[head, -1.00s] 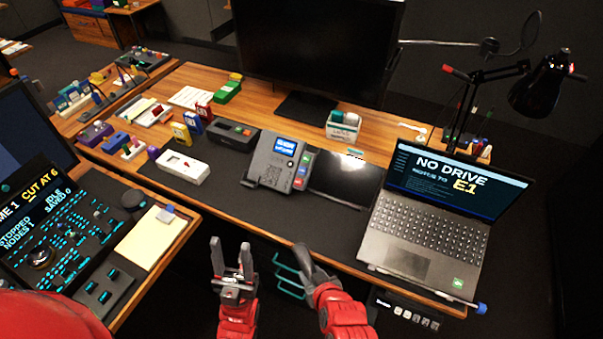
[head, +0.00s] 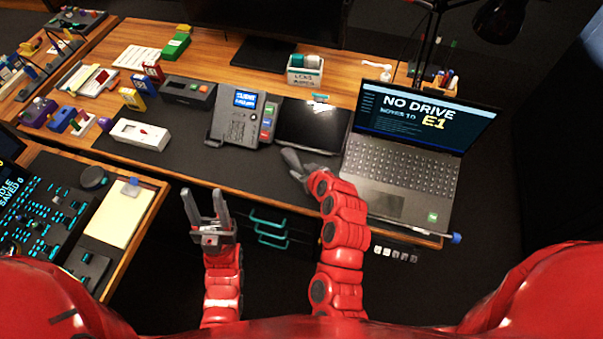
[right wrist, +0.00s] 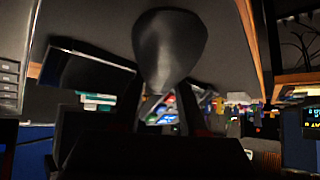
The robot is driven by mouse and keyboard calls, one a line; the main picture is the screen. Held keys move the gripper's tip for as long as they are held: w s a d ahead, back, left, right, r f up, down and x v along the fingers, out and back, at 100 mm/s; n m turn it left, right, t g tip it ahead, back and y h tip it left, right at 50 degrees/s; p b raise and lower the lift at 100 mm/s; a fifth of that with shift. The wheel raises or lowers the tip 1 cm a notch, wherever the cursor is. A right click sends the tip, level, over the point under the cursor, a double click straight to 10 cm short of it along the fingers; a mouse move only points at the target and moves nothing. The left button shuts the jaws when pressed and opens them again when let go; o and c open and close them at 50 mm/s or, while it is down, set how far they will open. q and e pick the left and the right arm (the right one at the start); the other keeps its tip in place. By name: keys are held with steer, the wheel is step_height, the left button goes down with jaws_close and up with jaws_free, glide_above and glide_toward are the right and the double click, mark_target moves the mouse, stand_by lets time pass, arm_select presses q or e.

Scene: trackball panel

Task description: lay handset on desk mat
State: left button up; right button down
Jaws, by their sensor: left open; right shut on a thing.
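My right gripper (head: 305,175) is shut on a dark grey handset (head: 291,160), tilted over the front part of the dark desk mat (head: 205,165). Whether the handset touches the mat is unclear. In the right wrist view, the rounded end of the handset (right wrist: 170,45) fills the upper middle. The desk phone (head: 237,118) stands on the mat with its screen lit. My left gripper (head: 208,212) is open and empty, in front of the desk edge.
A dark tablet-like panel (head: 312,125) lies right of the phone, and an open laptop (head: 405,165) is further right. A white box (head: 139,133) and a dark device (head: 188,91) are to the left. The mat's front strip is bare.

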steer(key=shift+w+f, duration=0.15)
steer(key=shift+w, duration=0.2)
step_height(320, 180, down, 3)
steer(key=shift+s+r+p, duration=0.1)
steer(key=shift+r+p, duration=0.1)
steer(key=shift+p, duration=0.45)
steer(key=shift+f, duration=0.3)
steer(key=shift+f, duration=0.1)
steer(key=shift+f, duration=0.2)
steer(key=shift+c, duration=2.2)
jaws_free()
steer(key=shift+r, duration=0.1)
steer(key=shift+r, duration=0.2)
